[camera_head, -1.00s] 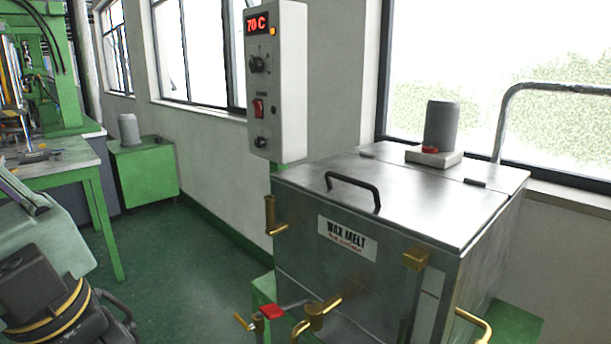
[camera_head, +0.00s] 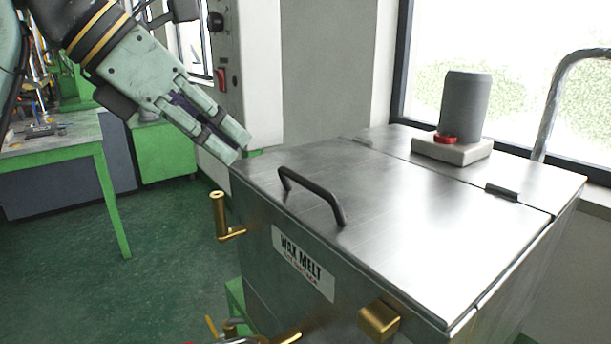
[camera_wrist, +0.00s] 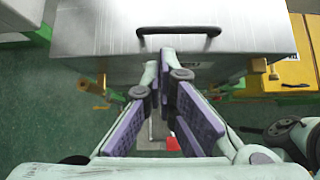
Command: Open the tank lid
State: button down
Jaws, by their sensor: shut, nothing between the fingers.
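The wax melt tank (camera_head: 306,264) is a steel box with a flat hinged lid (camera_head: 400,220). The lid lies closed. A dark bar handle (camera_head: 312,193) is fixed near the lid's front edge. My gripper (camera_head: 240,156) is in the upper left of the head view, by the lid's left corner, left of the handle and apart from it. It is shut and empty. In the wrist view the handle (camera_wrist: 178,31) spans the top centre on the lid (camera_wrist: 110,25), beyond the purple-padded fingers (camera_wrist: 160,103).
A grey cylinder (camera_head: 465,105) on a pale block stands behind the lid's hinge line. Brass fittings (camera_head: 379,321) stick out from the tank's front. A control box (camera_head: 222,75) is on the wall behind my gripper. A green bench (camera_head: 60,153) stands at left, with open floor between.

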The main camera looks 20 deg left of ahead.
aim_at(288, 198)
jog(key=shift+y, duration=0.3)
jog(key=x, duration=1)
jog(key=shift+a+f+p, duration=0.25)
jog(key=shift+a+p, duration=0.1)
jog(key=shift+p, duration=0.05)
jog(key=shift+r, duration=0.15)
